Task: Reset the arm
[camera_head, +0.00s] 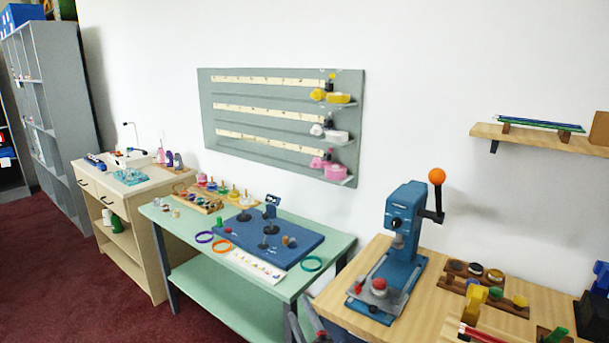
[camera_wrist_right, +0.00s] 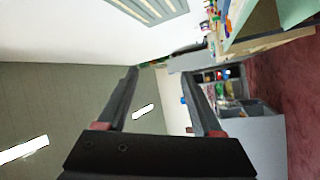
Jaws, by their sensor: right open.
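My right gripper (camera_head: 305,317) shows only in part at the bottom edge of the head view, in front of the gap between the green table (camera_head: 215,275) and the wooden counter (camera_head: 345,312). In the right wrist view my right gripper (camera_wrist_right: 159,75) has its two dark fingers spread apart with nothing between them. Its view is turned sideways, with the room beyond the fingers. My left gripper is in neither view.
A blue press (camera_head: 402,245) with an orange knob stands on the wooden counter. A blue board (camera_head: 300,243), colored rings and small pots lie on the green table. A grey rack (camera_head: 205,100) hangs on the wall. A wall shelf (camera_head: 550,140) juts out at right.

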